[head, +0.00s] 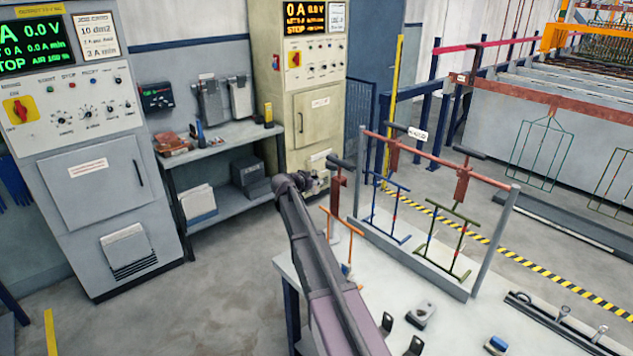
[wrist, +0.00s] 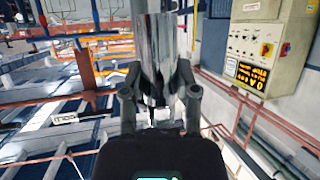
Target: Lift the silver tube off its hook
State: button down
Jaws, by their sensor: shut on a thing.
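In the wrist view the shiny silver tube (wrist: 153,35) runs up the middle of the picture from between the two dark fingers. My gripper (wrist: 158,80) is shut on it, with one finger at each side. Where the tube meets a hook cannot be made out, so I cannot tell whether it is still hung. In the head view my dark arm reaches up from the lower edge, and I cannot make out my gripper or the silver tube there.
A grey rack with a red-brown bar (head: 436,160) stands on a pale table (head: 430,305). Orange (head: 345,240), blue (head: 374,205) and green (head: 430,240) frames hang beside my arm. Small parts lie on the front of the table. Control cabinets (head: 95,190) and a shelf (head: 225,135) stand at left. Open floor lies between.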

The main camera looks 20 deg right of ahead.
jog(key=s+a, duration=0.2)
jog(key=a, duration=0.3)
jog(key=shift+a+r+p, duration=0.3)
jog(key=shift+a+r, duration=0.05)
jog(key=shift+a, duration=0.05)
dwell(0.3)
